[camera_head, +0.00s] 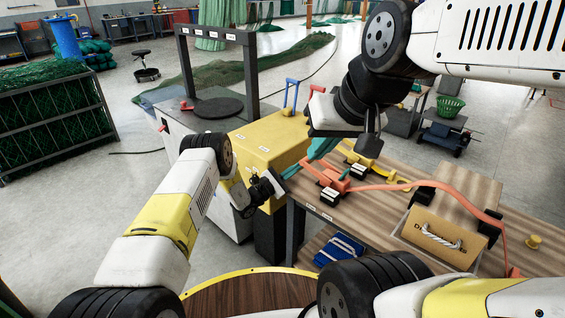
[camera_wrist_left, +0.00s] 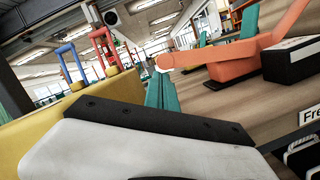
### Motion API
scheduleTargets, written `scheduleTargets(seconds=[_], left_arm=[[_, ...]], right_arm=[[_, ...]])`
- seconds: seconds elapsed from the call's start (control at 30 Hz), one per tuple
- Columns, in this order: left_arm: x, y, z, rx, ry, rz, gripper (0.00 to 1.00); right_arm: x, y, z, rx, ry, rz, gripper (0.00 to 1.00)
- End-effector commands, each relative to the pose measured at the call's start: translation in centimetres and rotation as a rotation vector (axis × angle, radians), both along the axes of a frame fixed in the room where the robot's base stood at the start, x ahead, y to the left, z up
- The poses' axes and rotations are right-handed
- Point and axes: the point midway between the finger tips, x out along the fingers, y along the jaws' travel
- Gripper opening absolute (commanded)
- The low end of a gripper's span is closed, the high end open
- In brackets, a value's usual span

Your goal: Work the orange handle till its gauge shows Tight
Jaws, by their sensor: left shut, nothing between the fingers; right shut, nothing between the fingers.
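The orange handle (camera_head: 313,168) belongs to an orange ratchet near the left end of the wooden bench. It appears large at the upper right of the left wrist view (camera_wrist_left: 215,54). A white gauge label (camera_wrist_left: 312,115) there is cut off by the frame; its visible letters read "Fre". My left gripper (camera_head: 271,184) is shut and empty, left of the handle and apart from it, beside the yellow box (camera_head: 265,145). My right gripper (camera_head: 369,143) is shut and empty above the bench, behind the orange ratchet.
A yellow ratchet (camera_head: 357,157) stands behind the orange one. The orange strap (camera_head: 400,186) runs right along the bench. A blue lever (camera_head: 291,92) and a red lever rise near the yellow box.

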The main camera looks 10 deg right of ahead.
Motion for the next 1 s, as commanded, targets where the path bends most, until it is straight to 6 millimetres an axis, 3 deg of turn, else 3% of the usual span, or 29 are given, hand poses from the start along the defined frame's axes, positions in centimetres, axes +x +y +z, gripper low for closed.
scheduleTargets(seconds=[0.67, 0.87, 1.0], left_arm=[[0.1, 0.0, 1.0, -0.001, 0.000, 0.003, 0.00], [0.0, 0.0, 2.3, 0.021, -0.033, 0.003, 0.00], [-0.2, -0.2, 3.8, 0.127, -0.166, 0.001, 0.00]], right_arm=[[0.0, 0.0, 0.0, 0.000, 0.000, 0.000, 0.00], [0.0, 0.0, 0.0, 0.000, 0.000, 0.000, 0.00], [0.0, 0.0, 0.0, 0.000, 0.000, 0.000, 0.00]])
